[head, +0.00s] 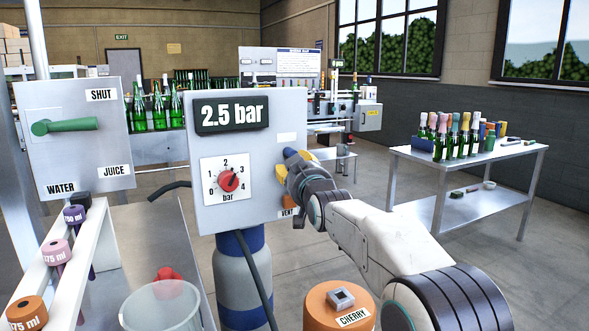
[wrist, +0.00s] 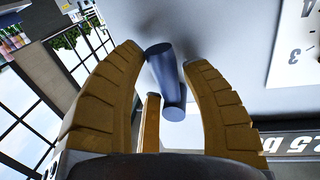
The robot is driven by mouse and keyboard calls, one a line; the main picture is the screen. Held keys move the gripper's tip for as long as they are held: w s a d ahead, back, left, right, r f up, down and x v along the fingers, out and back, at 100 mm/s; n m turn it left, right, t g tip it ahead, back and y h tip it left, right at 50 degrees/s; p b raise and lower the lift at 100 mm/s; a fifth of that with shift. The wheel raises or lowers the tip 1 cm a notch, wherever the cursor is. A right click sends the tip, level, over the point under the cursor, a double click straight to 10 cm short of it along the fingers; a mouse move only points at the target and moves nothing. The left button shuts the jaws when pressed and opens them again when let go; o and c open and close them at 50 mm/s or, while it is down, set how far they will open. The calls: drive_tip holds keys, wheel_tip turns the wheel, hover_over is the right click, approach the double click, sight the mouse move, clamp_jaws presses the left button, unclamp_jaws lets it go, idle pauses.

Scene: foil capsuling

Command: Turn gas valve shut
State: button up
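The gas valve shows as a dark blue lever (head: 289,153) at the right side of the grey panel (head: 205,146), mostly hidden by my gripper. In the wrist view the blue lever (wrist: 172,85) is a short cylinder standing between my yellow-brown fingers. My gripper (head: 293,163) is open around the lever, with gaps visible between lever and fingers on both sides in the wrist view. The panel's display (head: 231,115) reads 2.5 bar. A red dial knob (head: 229,181) sits below it.
A left panel (head: 75,137) carries a green handle (head: 64,126) and SHUT, WATER and JUICE labels. A gas cylinder (head: 243,277) stands below the grey panel, with a hose in front. An orange CHERRY drum (head: 322,315) is near my arm. A bottle table (head: 470,155) stands right.

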clamp_jaws()
drive_tip(key=shift+w+d+r+n+t+b, duration=0.1)
drive_tip(key=shift+d+n+t+b, duration=0.1)
drive_tip(key=shift+n+b, duration=0.55)
drive_tip(key=shift+w+d+r+n+t+b, duration=0.1)
drive_tip(key=shift+d+n+b, duration=0.05)
drive_tip(key=shift+n+b, duration=0.55)
drive_tip(key=shift+o, duration=1.8)
unclamp_jaws()
drive_tip(key=shift+s, duration=0.2)
drive_tip(key=v, duration=1.1)
drive_tip(key=shift+s, duration=0.35)
